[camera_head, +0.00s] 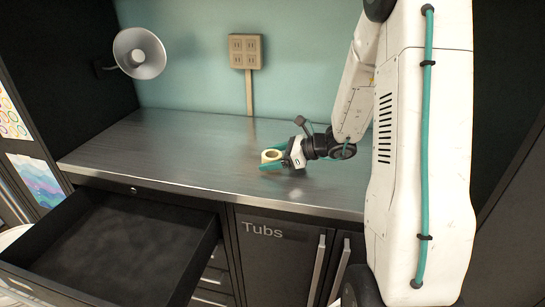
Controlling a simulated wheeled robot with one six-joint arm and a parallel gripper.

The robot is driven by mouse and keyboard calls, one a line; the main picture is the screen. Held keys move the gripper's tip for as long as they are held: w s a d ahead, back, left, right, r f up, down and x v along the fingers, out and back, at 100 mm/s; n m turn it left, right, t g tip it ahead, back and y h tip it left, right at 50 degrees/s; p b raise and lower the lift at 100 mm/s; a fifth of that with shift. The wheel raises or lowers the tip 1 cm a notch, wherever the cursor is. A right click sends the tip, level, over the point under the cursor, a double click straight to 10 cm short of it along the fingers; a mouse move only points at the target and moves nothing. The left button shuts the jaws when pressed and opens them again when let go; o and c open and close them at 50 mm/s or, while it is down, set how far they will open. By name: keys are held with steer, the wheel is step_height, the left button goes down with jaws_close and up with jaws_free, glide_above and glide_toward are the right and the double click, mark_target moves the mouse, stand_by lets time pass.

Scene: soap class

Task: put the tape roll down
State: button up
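A pale yellow tape roll (267,157) is between the teal fingers of my gripper (272,158) in the head view. One finger is at its front side and the other behind it, and both appear to touch it. My gripper is low over the grey metal worktop (175,145), right of its middle. The roll's hole faces up. Whether the roll's underside touches the worktop cannot be told.
An open, empty black drawer (105,238) juts out below the worktop on the left. A cabinet door labelled "Tubs" (275,255) is beside it. The worktop's left part is clear.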

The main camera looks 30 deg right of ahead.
steer(key=shift+r, duration=0.1)
steer(key=shift+s+d+r, duration=0.1)
steer(key=shift+r, duration=0.05)
steer(key=v, duration=1.1)
steer(key=shift+s+r, duration=0.1)
steer(key=shift+r, duration=0.05)
steer(key=s+a+r+n+g+h, duration=0.1)
steer(key=s+a+r+n+g, duration=0.3)
steer(key=a+n, duration=0.4)
steer(key=s+a+r+n+g+h, duration=0.1)
steer(key=s+a+r+n+g, duration=0.25)
steer(key=s+a+n, duration=0.45)
steer(key=s+a+r+n+h, duration=0.2)
steer(key=s+n+h, duration=0.5)
steer(key=s+n, duration=0.4)
steer(key=shift+a+g+h, duration=0.3)
steer(key=shift+a+g, duration=0.05)
steer(key=shift+a, duration=0.05)
steer(key=shift+r, duration=0.15)
